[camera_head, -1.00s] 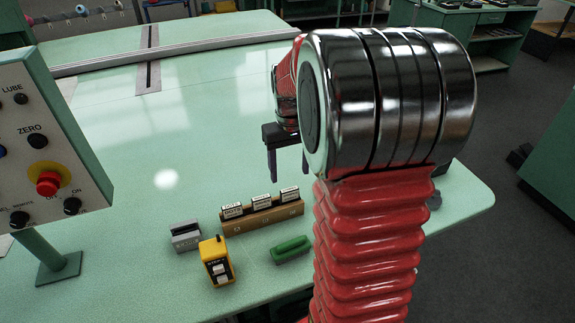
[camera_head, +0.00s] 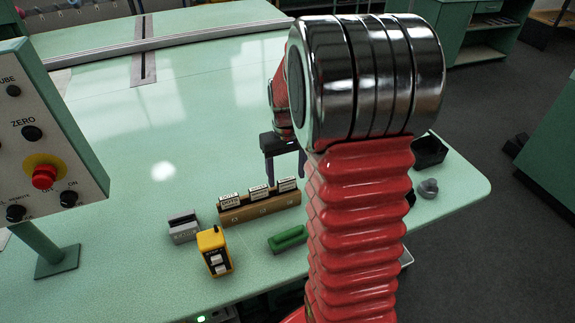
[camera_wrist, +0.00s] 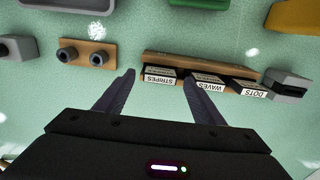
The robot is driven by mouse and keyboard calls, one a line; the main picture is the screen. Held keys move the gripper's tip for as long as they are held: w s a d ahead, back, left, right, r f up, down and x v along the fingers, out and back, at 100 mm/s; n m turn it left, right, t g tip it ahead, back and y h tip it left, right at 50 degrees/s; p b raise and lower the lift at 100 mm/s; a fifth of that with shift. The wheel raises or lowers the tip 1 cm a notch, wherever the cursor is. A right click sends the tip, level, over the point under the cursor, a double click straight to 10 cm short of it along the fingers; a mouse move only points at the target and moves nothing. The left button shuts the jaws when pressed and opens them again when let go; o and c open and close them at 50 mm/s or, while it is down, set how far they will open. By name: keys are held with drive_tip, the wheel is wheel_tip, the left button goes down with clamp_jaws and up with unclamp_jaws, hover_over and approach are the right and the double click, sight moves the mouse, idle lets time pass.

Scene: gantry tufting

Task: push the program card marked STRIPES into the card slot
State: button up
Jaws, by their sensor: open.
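The STRIPES card (camera_wrist: 160,76) is white-labelled and dark-bodied, and stands at one end of a wooden rack (camera_head: 262,210). In the head view this card (camera_head: 287,185) is the rightmost. The WAVES card (camera_wrist: 210,86) and the DOTS card (camera_wrist: 247,93) stand beside it. My gripper (camera_wrist: 158,76) is open, its two dark fingers on either side of the STRIPES card in the wrist picture; contact cannot be told. In the head view my gripper (camera_head: 285,176) hangs just behind the rack. A grey slotted block (camera_head: 184,228), apparently the card slot, stands left of the rack and also shows in the wrist view (camera_wrist: 287,85).
A yellow device (camera_head: 214,252) and a green block (camera_head: 287,239) stand in front of the rack. A control panel (camera_head: 50,150) rises at the left. A black tray (camera_head: 430,151) and a grey knob-like part (camera_head: 428,188) sit at the right.

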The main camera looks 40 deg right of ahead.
sight(286, 180)
drive_tip(key=shift+f, duration=1.65)
drive_tip(key=shift+c, duration=0.2)
drive_tip(key=c, duration=1.4)
drive_tip(key=o, duration=0.8)
drive_tip(key=c, duration=0.5)
drive_tip(key=shift+c, duration=0.2)
drive_tip(key=shift+r, duration=2.1)
